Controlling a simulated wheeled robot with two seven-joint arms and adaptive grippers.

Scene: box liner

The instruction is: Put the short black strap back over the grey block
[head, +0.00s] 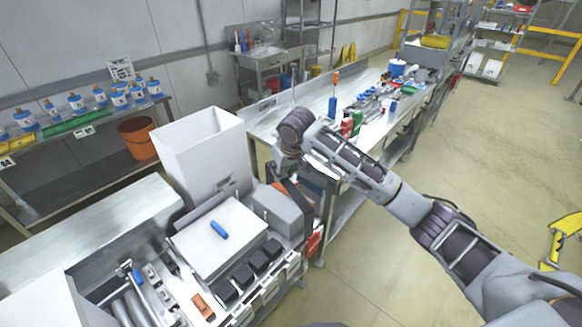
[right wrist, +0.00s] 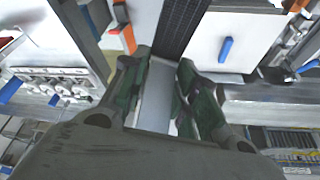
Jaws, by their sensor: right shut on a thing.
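The grey block (head: 276,212) sits on the bench unit to the right of a white panel in the head view. A short black strap (head: 297,198) runs down at an angle beside the block's right part, below my right gripper (head: 286,172). In the right wrist view the dark, ribbed strap (right wrist: 183,24) runs from the top edge down to between the fingertips of my right gripper (right wrist: 165,60), which is shut on it. A light grey surface shows between the fingers; I cannot tell what it is. The strap's gripped end is mostly hidden. My left gripper is not in view.
A tall white box (head: 200,150) stands behind the white panel (head: 205,250), which carries a blue handle (head: 219,229). Several black blocks line the bench's front. A metal workbench (head: 262,125) with tools lies beyond my right arm. The floor at right is mostly clear.

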